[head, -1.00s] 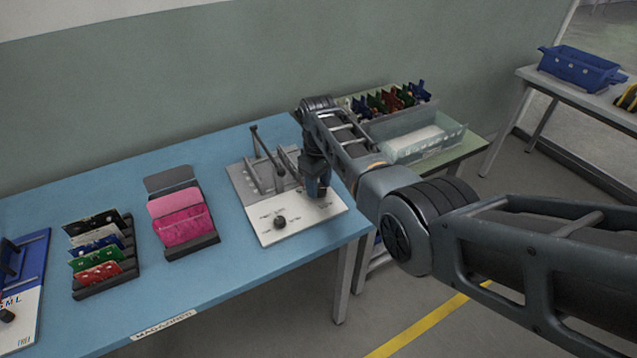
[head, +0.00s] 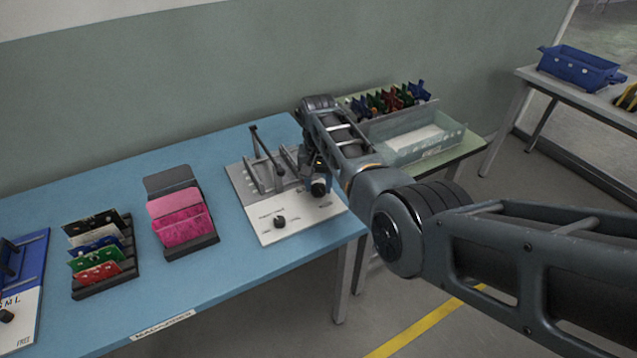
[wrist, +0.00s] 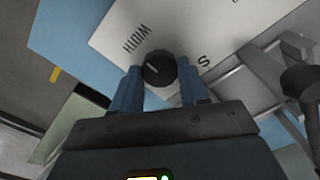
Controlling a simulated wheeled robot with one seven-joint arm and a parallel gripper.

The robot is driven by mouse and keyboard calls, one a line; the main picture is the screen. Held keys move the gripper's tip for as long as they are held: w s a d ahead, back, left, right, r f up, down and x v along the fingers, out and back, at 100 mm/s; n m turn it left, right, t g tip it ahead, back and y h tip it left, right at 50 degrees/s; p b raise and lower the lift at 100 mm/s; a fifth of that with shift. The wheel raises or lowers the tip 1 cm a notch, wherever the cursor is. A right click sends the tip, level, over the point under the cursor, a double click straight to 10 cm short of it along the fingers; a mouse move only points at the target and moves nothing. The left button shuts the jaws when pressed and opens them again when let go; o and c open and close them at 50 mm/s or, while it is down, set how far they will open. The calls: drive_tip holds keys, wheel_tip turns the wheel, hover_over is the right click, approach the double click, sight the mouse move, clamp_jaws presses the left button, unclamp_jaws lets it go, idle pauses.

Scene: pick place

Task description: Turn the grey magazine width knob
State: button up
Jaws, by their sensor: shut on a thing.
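The grey magazine (head: 240,178) stands on the blue table, with upright rails, a lever and a white front panel (head: 272,238). My gripper (head: 319,192) is over the right part of this panel. In the wrist view, my gripper's two blue fingers (wrist: 158,80) are on either side of a dark round knob (wrist: 159,66) with a pale pointer line, and are shut on it. The words WIDTH and S show on the white panel around it. In the head view my gripper hides that knob. Another black knob (head: 279,221) shows at the panel's left, clear of my gripper.
Pink cards (head: 182,218) in a dark holder and a rack of coloured boards (head: 100,262) stand to the left. A clear bin (head: 445,150) stands behind at right.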

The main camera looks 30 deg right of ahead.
sight(319, 188)
drive_tip(key=m, duration=0.4)
drive_tip(key=shift+m, duration=0.3)
drive_tip(key=m, duration=0.4)
drive_tip(key=shift+m, duration=0.3)
drive_tip(key=m+b, duration=0.1)
drive_tip(key=m, duration=0.3)
drive_tip(key=shift+m, duration=2.4)
drive_tip(key=o, duration=1.1)
drive_tip(key=shift+c, duration=0.2)
drive_tip(key=shift+r+b, duration=0.3)
drive_tip(key=shift+r, duration=3.65)
